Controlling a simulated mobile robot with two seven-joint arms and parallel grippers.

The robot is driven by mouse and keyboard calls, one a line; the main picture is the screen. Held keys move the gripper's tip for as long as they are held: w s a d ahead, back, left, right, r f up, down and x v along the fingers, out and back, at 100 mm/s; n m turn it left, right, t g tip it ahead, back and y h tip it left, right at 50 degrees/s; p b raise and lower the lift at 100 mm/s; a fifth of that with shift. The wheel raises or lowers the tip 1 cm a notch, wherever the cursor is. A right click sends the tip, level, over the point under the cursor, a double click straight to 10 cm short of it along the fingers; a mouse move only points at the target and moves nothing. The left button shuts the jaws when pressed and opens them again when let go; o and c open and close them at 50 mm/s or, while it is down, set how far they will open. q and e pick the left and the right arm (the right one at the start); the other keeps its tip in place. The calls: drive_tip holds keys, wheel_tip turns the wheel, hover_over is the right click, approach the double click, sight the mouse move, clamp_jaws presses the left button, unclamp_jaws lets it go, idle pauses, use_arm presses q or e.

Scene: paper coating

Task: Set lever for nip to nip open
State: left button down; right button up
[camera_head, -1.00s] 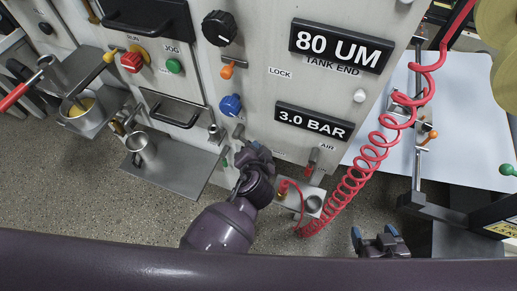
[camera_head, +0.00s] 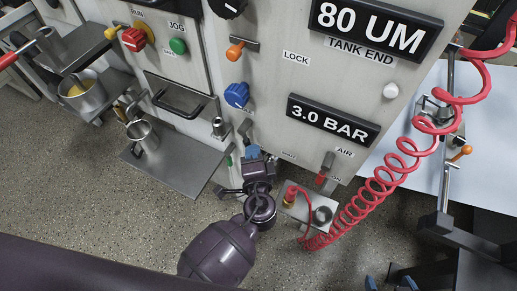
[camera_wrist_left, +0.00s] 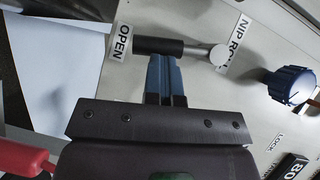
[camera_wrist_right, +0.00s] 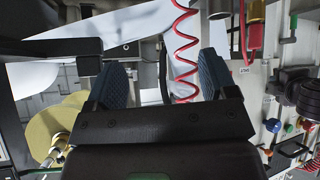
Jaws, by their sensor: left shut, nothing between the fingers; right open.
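In the left wrist view the nip lever has a black grip (camera_wrist_left: 158,46) and a silver pivot end (camera_wrist_left: 219,55). Its grip end lies beside the OPEN label (camera_wrist_left: 122,42), with the partly cut-off nip label (camera_wrist_left: 236,40) near the pivot. My left gripper (camera_wrist_left: 165,62) is shut and empty, its blue fingertips right at the grip's side; I cannot tell whether they touch. In the head view my left gripper (camera_head: 254,156) is low on the panel, below the blue knob (camera_head: 236,95), and largely hides the lever. My right gripper (camera_head: 388,284) is open and empty at the bottom edge.
A small shelf (camera_head: 300,207) with a red coiled hose (camera_head: 376,185) is right of my left gripper. A metal shelf (camera_head: 185,170) with a cup (camera_head: 143,135) is to its left. The AIR lever (camera_head: 325,166) is close on the right.

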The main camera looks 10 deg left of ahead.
use_arm(q)
drive_tip(key=shift+w+a+f+m+t+y+b, duration=0.15)
drive_tip(key=shift+a+f+m+t+y+b, duration=0.15)
drive_tip(key=shift+a+f+m+t+b, duration=0.15)
drive_tip(key=shift+w+a+r, duration=0.1)
drive_tip(key=shift+a, duration=0.05)
idle(0.5)
